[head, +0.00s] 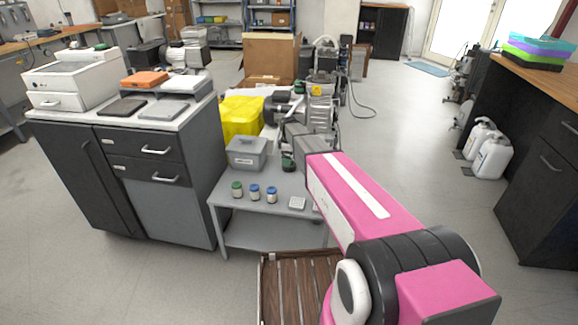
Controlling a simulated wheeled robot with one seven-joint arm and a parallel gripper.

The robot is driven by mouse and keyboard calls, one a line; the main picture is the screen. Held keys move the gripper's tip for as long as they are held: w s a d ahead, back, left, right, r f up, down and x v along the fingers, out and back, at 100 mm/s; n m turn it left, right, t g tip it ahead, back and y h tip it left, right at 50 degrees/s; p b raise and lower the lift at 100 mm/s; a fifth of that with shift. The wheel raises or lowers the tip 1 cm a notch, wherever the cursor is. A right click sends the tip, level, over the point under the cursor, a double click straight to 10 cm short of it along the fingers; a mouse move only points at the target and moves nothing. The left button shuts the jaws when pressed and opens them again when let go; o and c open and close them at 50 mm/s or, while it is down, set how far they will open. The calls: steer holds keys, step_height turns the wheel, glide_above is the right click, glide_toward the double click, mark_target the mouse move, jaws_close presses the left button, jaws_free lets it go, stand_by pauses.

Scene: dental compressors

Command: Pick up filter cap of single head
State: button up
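My pink arm (360,205) reaches in from the lower right toward a small grey table (290,182). My gripper cannot be made out; the arm may hide it. Grey and black machinery (318,112), apparently compressors, stands crowded behind the table and the upper end of my arm. I cannot single out the single-head unit or its filter cap at this size.
On the small table stand a lidded grey box (247,153), several small jars (254,192) and a white keypad-like item (297,203). A dark cabinet (150,170) with a printer (75,78) stands left. A slatted wooden piece (290,285) lies in front.

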step_height(320, 180, down, 4)
steer(key=shift+d+r, duration=0.1)
steer(key=c, duration=0.9)
steer(key=shift+c, duration=0.2)
